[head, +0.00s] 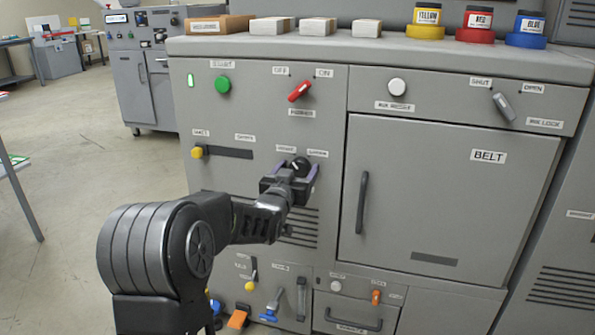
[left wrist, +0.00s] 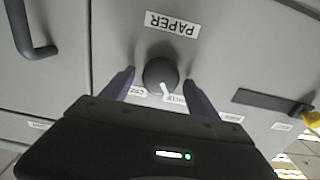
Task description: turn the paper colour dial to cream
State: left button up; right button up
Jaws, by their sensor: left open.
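The paper colour dial (head: 301,164) is a round black knob on the grey machine front, below the red power switch. It also shows in the left wrist view (left wrist: 160,74), below an upside-down PAPER label (left wrist: 172,24). Its white pointer is turned toward the white label (left wrist: 175,99), on the right in the wrist view; the cream label (left wrist: 137,92) is to the left, partly hidden. My left gripper (head: 294,173) is open in front of the dial, its purple fingers on either side with gaps showing. My right gripper is not in view.
A yellow-knobbed slider (head: 197,152) is left of the dial. The red power switch (head: 299,91) and green start button (head: 223,84) are above. The belt door (head: 450,195) with its handle is to the right. Lower levers (head: 271,304) stick out below my arm.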

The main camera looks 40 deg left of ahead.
pick_arm(q)
jog(key=c, duration=1.3)
jog(key=shift+c, duration=0.2)
jog(key=shift+m, duration=1.5)
jog(key=m, duration=0.3)
jog(key=shift+d+m, duration=0.15)
jog(key=shift+m, duration=0.15)
jog(key=m, duration=0.3)
jog(key=shift+w+f+m, duration=0.1)
jog(key=shift+m, duration=0.2)
jog(key=shift+d+f+m+p, duration=0.1)
jog(key=shift+m+p, duration=0.2)
jog(key=shift+m, duration=1.6)
